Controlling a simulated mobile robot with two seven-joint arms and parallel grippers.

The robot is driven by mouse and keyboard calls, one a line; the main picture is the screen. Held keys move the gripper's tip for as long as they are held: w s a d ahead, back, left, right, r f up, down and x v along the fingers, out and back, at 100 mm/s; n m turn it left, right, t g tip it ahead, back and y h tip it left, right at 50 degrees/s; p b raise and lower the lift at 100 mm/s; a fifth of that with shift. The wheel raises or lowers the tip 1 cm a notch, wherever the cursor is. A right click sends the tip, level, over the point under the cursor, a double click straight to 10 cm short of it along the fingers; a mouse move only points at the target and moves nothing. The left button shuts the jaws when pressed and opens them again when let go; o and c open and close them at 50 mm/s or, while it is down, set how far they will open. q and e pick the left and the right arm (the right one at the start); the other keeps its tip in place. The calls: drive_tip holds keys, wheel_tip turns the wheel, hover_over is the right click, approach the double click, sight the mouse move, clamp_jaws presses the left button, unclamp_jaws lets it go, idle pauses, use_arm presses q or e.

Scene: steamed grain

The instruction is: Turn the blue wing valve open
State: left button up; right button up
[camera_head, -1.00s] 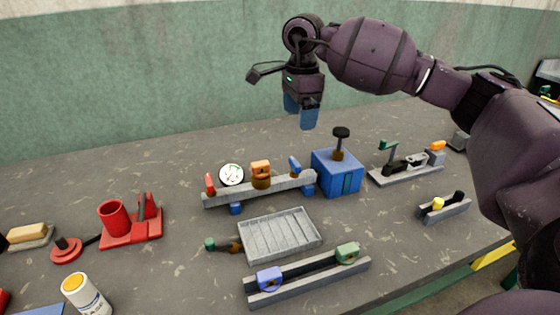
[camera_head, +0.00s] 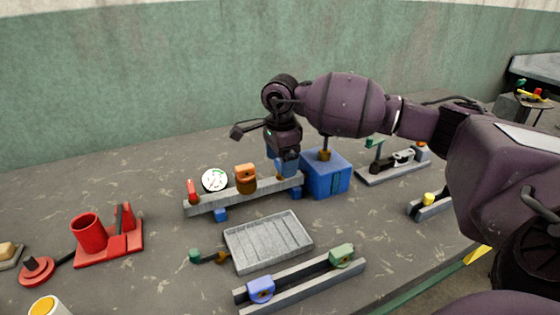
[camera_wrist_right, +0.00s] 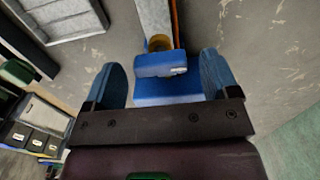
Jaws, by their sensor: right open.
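The blue wing valve (camera_wrist_right: 160,63) shows in the right wrist view as a blue wing on a brass stem, at the end of a grey bar (camera_wrist_right: 155,18). In the head view this grey bar (camera_head: 215,201) lies on the bench, with the valve largely hidden behind my right gripper (camera_head: 284,166). My right gripper is open, also in the right wrist view (camera_wrist_right: 161,78), with its two blue fingers on either side of the wing and gaps between. Contact is not visible. My left gripper is not in view.
The bar also carries a red lever (camera_head: 192,189), a white gauge (camera_head: 215,179) and an orange valve (camera_head: 245,178). A blue box (camera_head: 327,176) stands close to the right. A grey tray (camera_head: 268,243) lies in front.

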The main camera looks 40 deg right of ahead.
drive_tip(key=shift+f, duration=0.15)
drive_tip(key=c, duration=0.9)
